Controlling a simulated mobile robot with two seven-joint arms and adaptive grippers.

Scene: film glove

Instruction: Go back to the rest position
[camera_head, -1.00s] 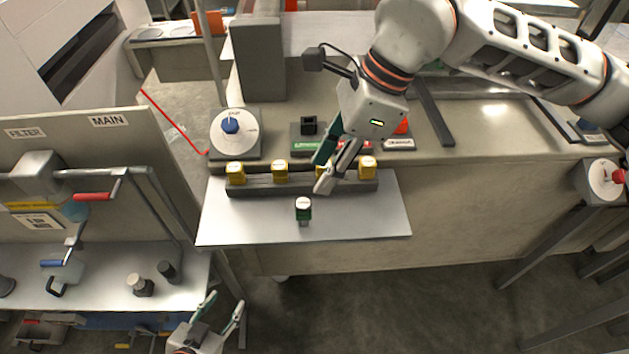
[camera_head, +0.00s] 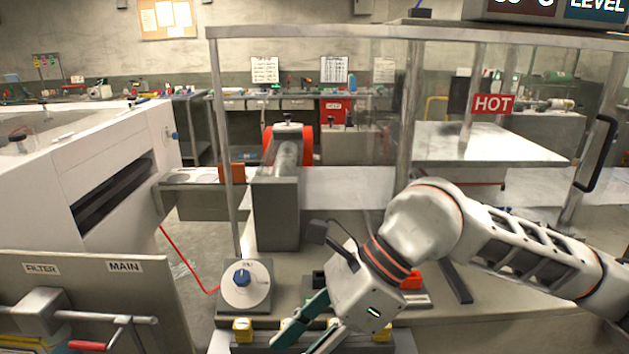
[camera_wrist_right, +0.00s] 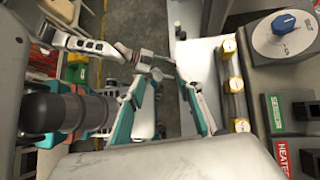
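My right gripper (camera_head: 300,345) hangs in front of the bench at the bottom centre of the head view, by the row of yellow-topped pieces (camera_head: 242,329). Its two teal-and-grey fingers are apart, with nothing between them; in the right wrist view the fingers (camera_wrist_right: 172,102) also stand apart. My left gripper is outside the head view; in the right wrist view it shows small (camera_wrist_right: 163,66) beyond my right fingers, with its fingers spread and nothing visible in them.
A dial with a blue knob (camera_head: 243,279) sits on the bench beside the gripper. A grey post block (camera_head: 277,215) stands behind it. A clear enclosure with a HOT sign (camera_head: 492,104) rises at right. The MAIN panel (camera_head: 125,267) is at lower left.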

